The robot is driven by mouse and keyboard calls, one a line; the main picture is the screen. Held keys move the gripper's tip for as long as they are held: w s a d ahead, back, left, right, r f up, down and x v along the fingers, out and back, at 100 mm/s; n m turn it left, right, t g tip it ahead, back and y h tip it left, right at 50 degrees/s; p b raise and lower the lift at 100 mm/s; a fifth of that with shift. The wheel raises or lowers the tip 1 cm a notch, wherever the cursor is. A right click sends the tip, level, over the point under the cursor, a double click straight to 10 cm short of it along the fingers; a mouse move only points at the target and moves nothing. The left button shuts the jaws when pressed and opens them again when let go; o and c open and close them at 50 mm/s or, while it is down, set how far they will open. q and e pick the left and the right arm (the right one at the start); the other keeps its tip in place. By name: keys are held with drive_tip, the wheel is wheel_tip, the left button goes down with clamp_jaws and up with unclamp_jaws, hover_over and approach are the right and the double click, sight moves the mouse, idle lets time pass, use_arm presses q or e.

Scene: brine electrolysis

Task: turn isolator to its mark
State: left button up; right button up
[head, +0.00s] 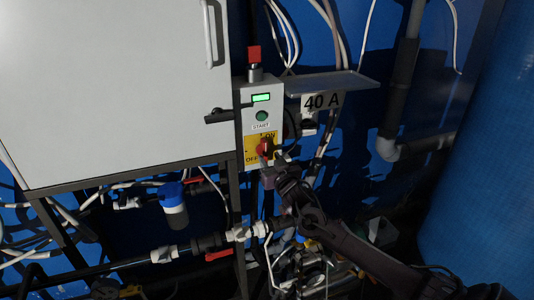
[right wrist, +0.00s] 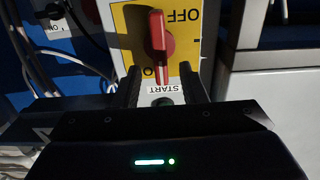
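The isolator (head: 264,147) is a red rotary handle on a yellow plate marked ON and OFF, low on a grey control box (head: 250,120). In the right wrist view, which shows the plate upside down, the red handle (right wrist: 158,40) stands nearly upright. Its pale-lined end points down toward START and partly covers the ON lettering. The OFF lettering is clear of it. My right gripper (right wrist: 161,84) is open, with its fingers apart on both sides of the handle's lower end and no visible contact. In the head view, my right gripper (head: 277,163) is just below and right of the isolator.
The box carries a red button (head: 254,54) on top, a lit green display (head: 261,97) and a green START button (head: 262,116). A white cabinet (head: 110,90) stands at the left, a shelf (head: 335,83) with a 40 A label juts out at the right, and pipes run below.

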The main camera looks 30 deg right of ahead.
sight(266, 153)
drive_tip(key=shift+x, duration=1.7)
clamp_jaws()
